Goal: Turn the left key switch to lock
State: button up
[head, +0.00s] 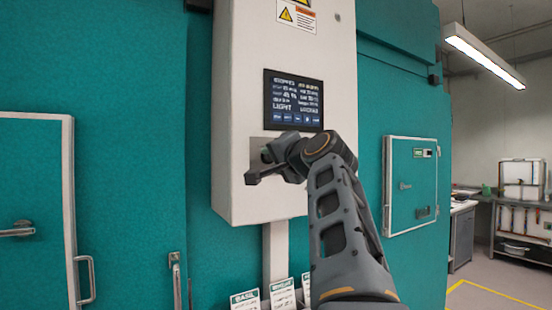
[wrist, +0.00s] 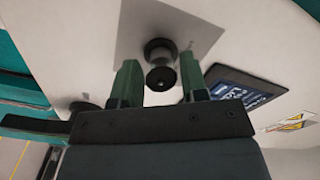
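A black round key switch (wrist: 160,66) sits on a grey plate (wrist: 190,22) on the white control box, in the wrist view. My gripper (wrist: 160,84) is open, with one green fingertip on each side of the switch's knob. Whether the fingers touch it cannot be told. A second dark round control (wrist: 84,106) lies lower left in the wrist view, partly hidden by my gripper. In the head view my gripper (head: 266,157) is in front of the grey plate (head: 256,146) below the display and hides the switches. The key's position cannot be read.
The display (head: 293,100) is on the white box (head: 247,50) above my gripper; it also shows at right in the wrist view (wrist: 252,90). Teal chamber walls flank the box. Labelled cards (head: 283,296) stand below it. Open floor lies at the right.

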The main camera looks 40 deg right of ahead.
jog(key=shift+o, duration=1.3)
jog(key=s+a+b, duration=0.2)
jog(key=s+b, duration=0.1)
jog(key=s, duration=1)
jog(key=shift+s, duration=0.35)
